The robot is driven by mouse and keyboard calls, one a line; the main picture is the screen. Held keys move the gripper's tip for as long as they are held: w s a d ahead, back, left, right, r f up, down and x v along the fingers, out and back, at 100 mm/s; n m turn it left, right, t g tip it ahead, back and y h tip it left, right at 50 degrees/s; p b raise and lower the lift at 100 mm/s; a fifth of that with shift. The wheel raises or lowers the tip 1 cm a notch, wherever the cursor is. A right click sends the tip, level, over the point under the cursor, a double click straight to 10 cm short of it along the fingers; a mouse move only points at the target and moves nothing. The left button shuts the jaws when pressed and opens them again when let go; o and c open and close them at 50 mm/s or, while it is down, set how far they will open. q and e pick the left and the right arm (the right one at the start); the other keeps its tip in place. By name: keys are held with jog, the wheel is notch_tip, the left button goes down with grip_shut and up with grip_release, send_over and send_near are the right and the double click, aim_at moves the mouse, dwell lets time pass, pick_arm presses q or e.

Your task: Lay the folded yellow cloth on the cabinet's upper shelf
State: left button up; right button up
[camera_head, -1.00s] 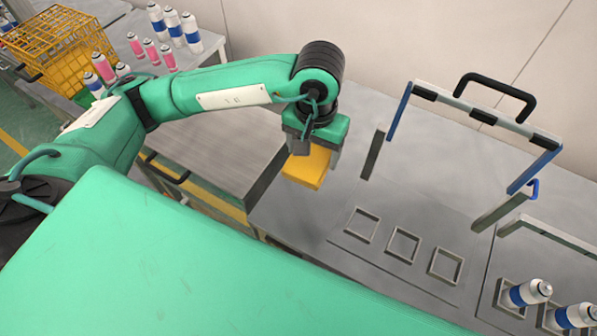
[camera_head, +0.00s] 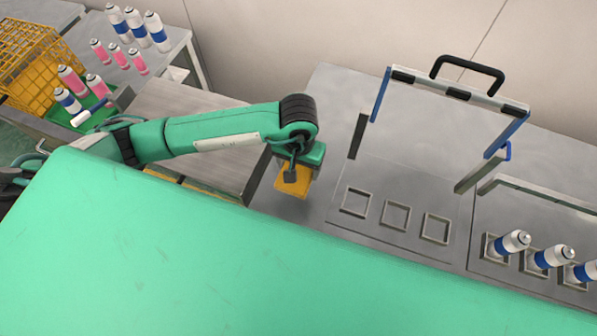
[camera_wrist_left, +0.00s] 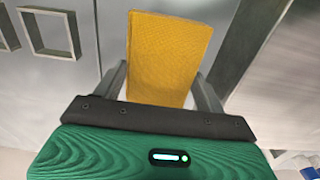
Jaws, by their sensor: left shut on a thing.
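The folded yellow cloth (camera_head: 291,187) is a flat block in my left gripper (camera_head: 292,176), over the left part of the grey metal bench. In the left wrist view the cloth (camera_wrist_left: 168,55) stands out between the two fingers of the left gripper (camera_wrist_left: 163,82), which are shut on it. Left of the gripper is a grey metal cabinet (camera_head: 190,130), seen from above with its flat top. Its shelves are hidden from the head view. My right gripper is not in view.
A hinged frame with a black handle (camera_head: 468,75) stands on the bench, behind three empty square holders (camera_head: 395,216). Several white-and-blue cans (camera_head: 512,242) stand at the right. A yellow wire basket (camera_head: 40,70) and pink and white cans (camera_head: 118,55) are at the far left.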

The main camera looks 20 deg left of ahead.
aim_at(298, 169)
pick_arm(q)
notch_tip(298, 169, down, 2)
jog(key=shift+f, duration=0.1)
jog(key=shift+f+p, duration=0.4)
jog(key=shift+f, duration=0.15)
notch_tip(298, 169, down, 3)
jog(key=shift+r+p, duration=0.1)
jog(key=shift+p, duration=0.3)
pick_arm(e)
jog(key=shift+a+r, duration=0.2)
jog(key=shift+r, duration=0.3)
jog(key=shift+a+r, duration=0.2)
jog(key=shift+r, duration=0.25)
pick_arm(q)
jog(key=shift+f+b, duration=0.3)
jog(key=o, duration=1)
jog(key=shift+r, duration=0.1)
jog(key=shift+c, duration=0.2)
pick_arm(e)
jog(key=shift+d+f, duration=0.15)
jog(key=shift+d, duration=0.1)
